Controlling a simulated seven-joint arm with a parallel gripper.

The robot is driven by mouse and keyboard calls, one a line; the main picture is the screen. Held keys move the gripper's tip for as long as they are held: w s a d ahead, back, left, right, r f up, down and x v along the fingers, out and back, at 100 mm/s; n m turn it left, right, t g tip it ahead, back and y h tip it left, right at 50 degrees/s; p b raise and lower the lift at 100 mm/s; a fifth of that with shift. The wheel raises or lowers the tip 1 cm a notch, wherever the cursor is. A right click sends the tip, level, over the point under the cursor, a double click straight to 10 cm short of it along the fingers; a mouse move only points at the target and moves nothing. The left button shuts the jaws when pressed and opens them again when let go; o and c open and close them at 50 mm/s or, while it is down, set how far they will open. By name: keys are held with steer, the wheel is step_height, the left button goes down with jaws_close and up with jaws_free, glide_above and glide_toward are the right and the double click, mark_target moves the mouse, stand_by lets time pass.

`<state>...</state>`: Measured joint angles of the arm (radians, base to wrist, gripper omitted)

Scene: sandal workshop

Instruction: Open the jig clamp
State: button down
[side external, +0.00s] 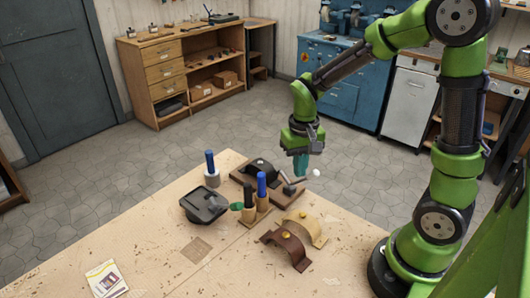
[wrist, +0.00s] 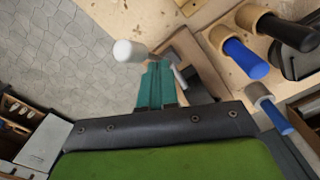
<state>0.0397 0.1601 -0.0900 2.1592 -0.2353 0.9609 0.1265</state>
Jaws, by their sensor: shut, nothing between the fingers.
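The jig (side external: 238,179) is a brown wooden base near the table's far edge, with a black curved piece (side external: 262,166) on it. Its clamp (side external: 290,189) is at the right end, with a lever that ends in a white knob (side external: 316,172). The knob also shows in the wrist view (wrist: 128,50), just beyond my fingertips and to their left. My gripper (side external: 301,174) points down with teal fingers, shut and empty, beside the lever. In the wrist view the fingers (wrist: 158,66) partly hide the clamp, and I cannot tell whether they touch the lever.
A wooden holder (side external: 256,217) with black- and blue-handled tools stands in front of the jig. A blue-handled tool (side external: 209,158) stands in a pale cup behind left. A black tray (side external: 204,205), brown (side external: 287,248) and tan (side external: 305,227) curved pieces lie nearby. The front left is mostly clear.

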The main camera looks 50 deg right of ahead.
steer(key=shift+s, duration=0.15)
step_height(320, 180, up, 8)
steer(key=w, duration=0.1)
steer(key=shift+f, duration=0.25)
steer(key=shift+w, duration=0.1)
stand_by(0.4)
steer(key=s+a+r+n+t+y, duration=0.2)
steer(key=s+a+r+t, duration=0.5)
steer(key=s, duration=0.2)
steer(key=shift+s+a+r, duration=0.15)
stand_by(1.2)
